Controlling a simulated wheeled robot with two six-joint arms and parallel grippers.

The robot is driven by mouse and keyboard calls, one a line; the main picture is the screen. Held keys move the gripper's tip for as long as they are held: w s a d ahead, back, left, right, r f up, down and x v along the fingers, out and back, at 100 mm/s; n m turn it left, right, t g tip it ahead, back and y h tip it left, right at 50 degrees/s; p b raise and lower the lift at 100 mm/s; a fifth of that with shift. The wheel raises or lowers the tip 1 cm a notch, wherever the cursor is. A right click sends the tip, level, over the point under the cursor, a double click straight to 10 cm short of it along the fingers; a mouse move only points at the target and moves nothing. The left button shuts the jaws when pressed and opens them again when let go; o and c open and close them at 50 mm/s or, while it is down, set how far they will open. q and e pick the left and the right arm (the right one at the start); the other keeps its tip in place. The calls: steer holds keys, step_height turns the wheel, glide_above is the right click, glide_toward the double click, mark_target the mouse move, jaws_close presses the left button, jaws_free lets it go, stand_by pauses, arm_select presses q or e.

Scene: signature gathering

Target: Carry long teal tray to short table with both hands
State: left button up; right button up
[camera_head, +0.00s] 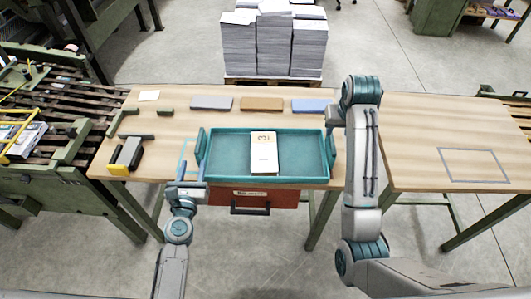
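The long teal tray (222,160) lies on the long wooden table, over a red drawer front. It has raised handles at its left and right ends. A white booklet (264,153) with gold print lies in it. My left gripper (191,172) is at the tray's front left corner, just below the left handle, with its fingers apart and nothing seen between them. My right arm reaches up past the tray's right end; its gripper (336,116) is near the right handle and mostly hidden by the arm. The short table (430,125) stands at the right with a grey outlined rectangle (473,165).
Grey (211,103), brown (262,104) and blue (311,105) flat blocks lie behind the tray. A black and yellow tool (126,155) lies at the left. Paper stacks (273,45) stand behind the table. The short table top is clear.

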mark_target(199, 140)
arm_select(q)
steer(key=shift+w, duration=0.1)
arm_select(e)
steer(key=shift+f, duration=0.15)
arm_select(q)
steer(key=w, duration=1)
steer(key=shift+w+d, duration=0.1)
steer(key=shift+w, duration=0.2)
arm_select(e)
steer(key=x, duration=1)
steer(key=shift+w+f, duration=0.15)
steer(key=shift+f, duration=0.1)
arm_select(q)
jaws_close()
arm_select(e)
jaws_close()
